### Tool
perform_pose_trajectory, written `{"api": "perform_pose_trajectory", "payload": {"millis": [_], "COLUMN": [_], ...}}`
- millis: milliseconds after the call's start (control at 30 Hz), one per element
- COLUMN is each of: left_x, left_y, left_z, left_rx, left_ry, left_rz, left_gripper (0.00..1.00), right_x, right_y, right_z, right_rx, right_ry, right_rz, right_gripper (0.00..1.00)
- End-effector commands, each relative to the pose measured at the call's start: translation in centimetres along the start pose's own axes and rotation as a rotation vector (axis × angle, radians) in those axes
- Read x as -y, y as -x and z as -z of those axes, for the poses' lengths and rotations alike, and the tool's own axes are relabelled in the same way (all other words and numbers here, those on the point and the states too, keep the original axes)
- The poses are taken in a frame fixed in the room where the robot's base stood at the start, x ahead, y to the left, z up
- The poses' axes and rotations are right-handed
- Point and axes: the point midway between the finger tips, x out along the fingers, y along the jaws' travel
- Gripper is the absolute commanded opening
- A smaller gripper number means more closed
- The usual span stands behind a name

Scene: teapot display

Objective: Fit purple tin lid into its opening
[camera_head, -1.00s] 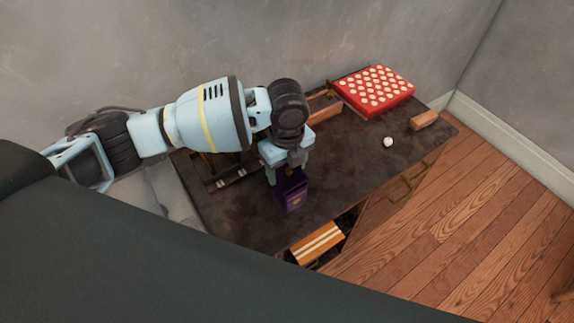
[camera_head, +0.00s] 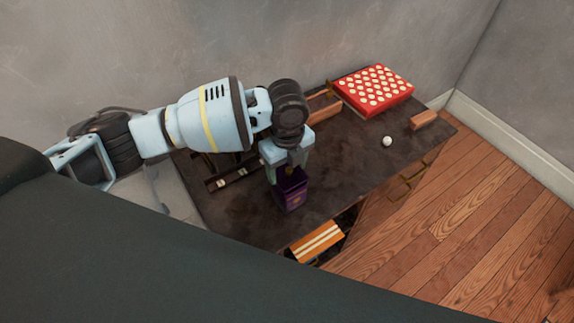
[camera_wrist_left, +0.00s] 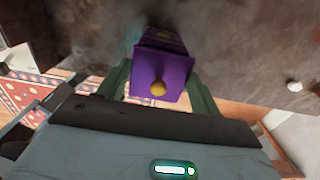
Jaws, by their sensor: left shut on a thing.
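The purple tin (camera_head: 293,200) stands on the dark table top, with a gold emblem on its side. In the left wrist view the tin's side (camera_wrist_left: 162,38) shows beyond the purple lid (camera_wrist_left: 148,68), which has a round gold knob (camera_wrist_left: 158,88). My left gripper (camera_head: 289,178) points down at the top of the tin. Its green fingers are on either side of the lid, shut on it, with the knob between them. The lid is over the tin's top; I cannot tell whether it is fully seated. My right gripper is not in view.
A red box with pale dots (camera_head: 374,90) lies at the back of the table (camera_head: 345,165). A white ball (camera_head: 388,141) and a brown block (camera_head: 423,120) are to the right. An orange striped object (camera_head: 317,241) is by the front edge. The table's middle right is mostly clear.

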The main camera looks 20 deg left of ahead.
Motion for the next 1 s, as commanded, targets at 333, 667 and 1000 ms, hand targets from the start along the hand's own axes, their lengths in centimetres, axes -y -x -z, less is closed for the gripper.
{"api": "perform_pose_trajectory", "payload": {"millis": [333,667,1000], "left_x": [0.0,0.0,0.0], "left_y": [-0.6,-1.0,-1.0], "left_z": [0.0,0.0,0.0], "left_rx": [0.0,0.001,0.0], "left_ry": [0.0,0.0,0.0], "left_rz": [0.0,0.0,0.001], "left_gripper": [0.42,0.42,0.42], "right_x": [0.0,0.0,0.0], "right_y": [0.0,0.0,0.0], "right_z": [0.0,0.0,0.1], "right_rx": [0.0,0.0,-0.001], "right_ry": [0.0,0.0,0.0], "right_rz": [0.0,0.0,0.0], "right_gripper": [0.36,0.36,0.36]}}
